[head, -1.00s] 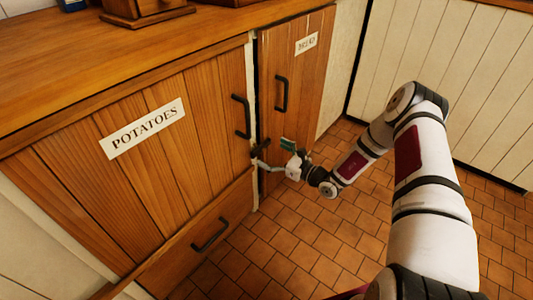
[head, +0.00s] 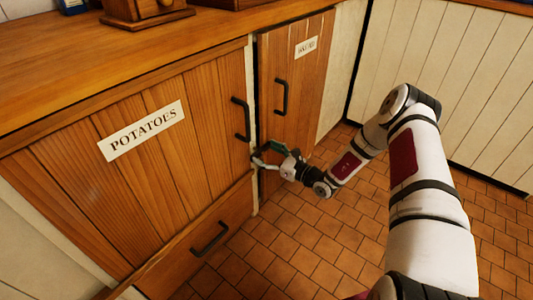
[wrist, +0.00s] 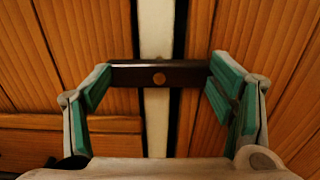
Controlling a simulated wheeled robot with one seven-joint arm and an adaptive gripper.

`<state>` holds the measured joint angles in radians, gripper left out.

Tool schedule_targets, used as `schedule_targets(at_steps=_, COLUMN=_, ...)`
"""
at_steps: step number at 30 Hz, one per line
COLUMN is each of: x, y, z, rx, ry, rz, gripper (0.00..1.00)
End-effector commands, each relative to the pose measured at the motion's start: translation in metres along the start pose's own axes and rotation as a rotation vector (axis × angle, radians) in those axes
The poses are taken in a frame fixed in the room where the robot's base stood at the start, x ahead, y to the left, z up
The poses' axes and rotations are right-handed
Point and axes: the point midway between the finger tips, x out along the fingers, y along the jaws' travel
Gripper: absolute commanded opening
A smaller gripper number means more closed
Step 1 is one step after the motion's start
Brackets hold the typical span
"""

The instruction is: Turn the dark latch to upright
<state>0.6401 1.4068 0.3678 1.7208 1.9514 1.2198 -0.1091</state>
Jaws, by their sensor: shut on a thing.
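The dark latch (wrist: 135,75) is a flat bar with a round brass-coloured pin at its middle. In the wrist view it lies level across the pale upright post between two wooden doors. My gripper (wrist: 158,77) has one green-padded finger at each end of the bar and is shut on it lengthwise. In the head view my gripper (head: 261,155) is at the post between the potatoes door (head: 170,165) and the bread door (head: 300,95). The latch is mostly hidden by the fingers there.
A black handle (head: 240,119) on the potatoes door and another handle (head: 281,97) on the bread door stand out above my gripper. A drawer (head: 190,255) with its own handle is below left. The tiled floor (head: 280,245) is clear in front.

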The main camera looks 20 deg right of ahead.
Motion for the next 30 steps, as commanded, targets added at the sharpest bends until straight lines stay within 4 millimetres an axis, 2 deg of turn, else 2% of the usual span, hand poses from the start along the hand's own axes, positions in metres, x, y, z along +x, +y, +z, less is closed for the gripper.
schedule_targets(at_steps=1, x=0.0057, y=0.0009, z=0.0032, rx=-0.002, ry=-0.006, rz=0.001, gripper=0.48)
schedule_targets(at_steps=8, x=0.0072, y=0.0009, z=0.0046, rx=0.028, ry=-0.009, rz=0.002, gripper=0.50)
schedule_targets(at_steps=14, x=0.0071, y=-0.0012, z=0.0054, rx=0.123, ry=-0.009, rz=-0.001, gripper=0.52)
schedule_targets(at_steps=30, x=0.0066, y=-0.0053, z=0.0042, rx=0.610, ry=-0.009, rz=0.001, gripper=0.53)
